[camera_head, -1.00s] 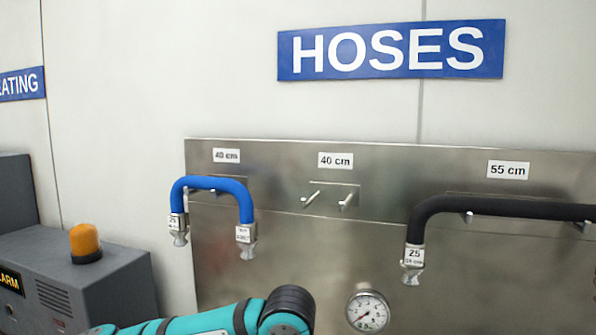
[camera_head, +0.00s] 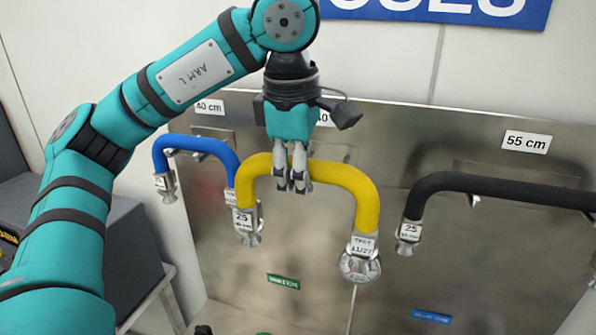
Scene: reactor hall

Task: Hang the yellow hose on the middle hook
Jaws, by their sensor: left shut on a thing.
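The yellow hose (camera_head: 358,184) is a bent arch with metal end fittings hanging down, in the middle of the head view. My left gripper (camera_head: 292,183) comes down from above and is shut on the top of the yellow hose, left of its middle. The hose is in front of the steel panel (camera_head: 408,141), around the middle hook place. The middle hook's pegs are hidden behind my gripper and the hose, so I cannot tell whether the hose touches them. My right gripper is not in view.
A blue hose (camera_head: 205,146) hangs on the left hook, partly behind the yellow hose's left end. A black hose (camera_head: 500,186) hangs on the right hook under the 55 cm label (camera_head: 526,142).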

